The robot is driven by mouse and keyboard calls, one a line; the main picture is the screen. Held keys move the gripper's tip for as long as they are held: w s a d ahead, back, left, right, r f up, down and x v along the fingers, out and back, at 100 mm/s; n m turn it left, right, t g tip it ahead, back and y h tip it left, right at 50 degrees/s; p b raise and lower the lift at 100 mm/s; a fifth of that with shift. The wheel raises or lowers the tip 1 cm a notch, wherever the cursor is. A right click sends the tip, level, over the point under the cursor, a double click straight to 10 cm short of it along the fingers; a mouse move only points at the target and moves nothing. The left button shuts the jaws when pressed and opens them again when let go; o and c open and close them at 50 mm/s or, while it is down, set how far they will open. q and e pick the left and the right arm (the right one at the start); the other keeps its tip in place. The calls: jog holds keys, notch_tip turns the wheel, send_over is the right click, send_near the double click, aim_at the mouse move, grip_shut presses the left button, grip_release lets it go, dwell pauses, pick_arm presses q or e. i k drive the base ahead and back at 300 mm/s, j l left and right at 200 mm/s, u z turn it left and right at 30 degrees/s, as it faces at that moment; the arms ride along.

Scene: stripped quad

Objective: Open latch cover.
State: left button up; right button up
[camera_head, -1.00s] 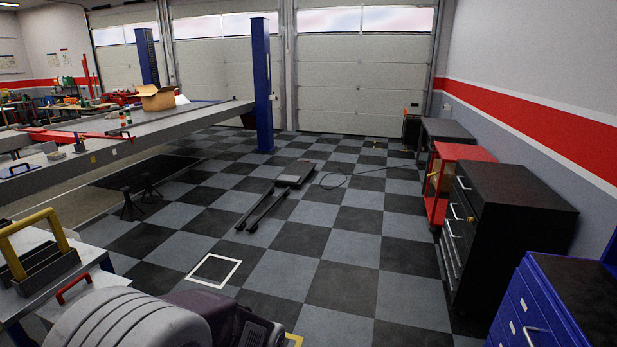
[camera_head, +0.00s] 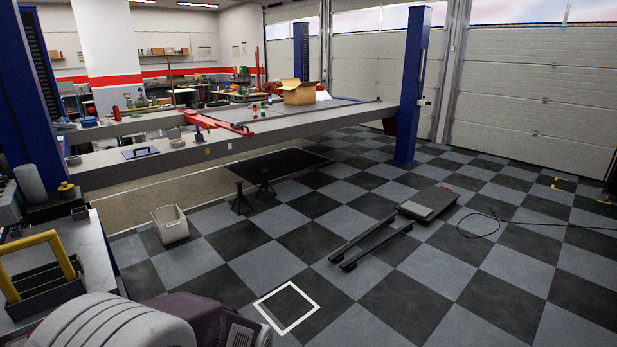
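I cannot make out a latch cover in this view. A small flat blue item (camera_head: 141,153) lies on the grey lift platform (camera_head: 250,142); it is too small to tell what it is. A dark open tray with a yellow handle (camera_head: 50,243) is at the lower left. Neither of my grippers shows in the view.
A white bin (camera_head: 170,226) and black stands (camera_head: 241,200) are on the floor before the lift. A blue post (camera_head: 413,85) rises at its end. A low black floor jack (camera_head: 428,205) lies right of centre. A cardboard box (camera_head: 298,92) sits on the lift. Checkered floor is clear at lower right.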

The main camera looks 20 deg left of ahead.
aim_at(140, 149)
jog(key=i+j+u, duration=0.45)
jog(key=i, duration=0.35)
jog(key=i+u, duration=0.5)
jog(key=i, duration=0.3)
jog(key=i+l+u, duration=0.25)
jog(key=i+u, duration=0.2)
jog(key=i, duration=0.4)
jog(key=i+j+u, duration=0.15)
jog(key=i, duration=0.5)
jog(key=i+u, duration=0.15)
jog(key=i, duration=0.45)
jog(key=i+u, duration=0.15)
jog(key=i, duration=0.5)
jog(key=i+u, duration=0.2)
jog(key=i, duration=0.4)
jog(key=i+l+u, duration=0.15)
jog(key=i, duration=0.5)
jog(key=l, duration=0.1)
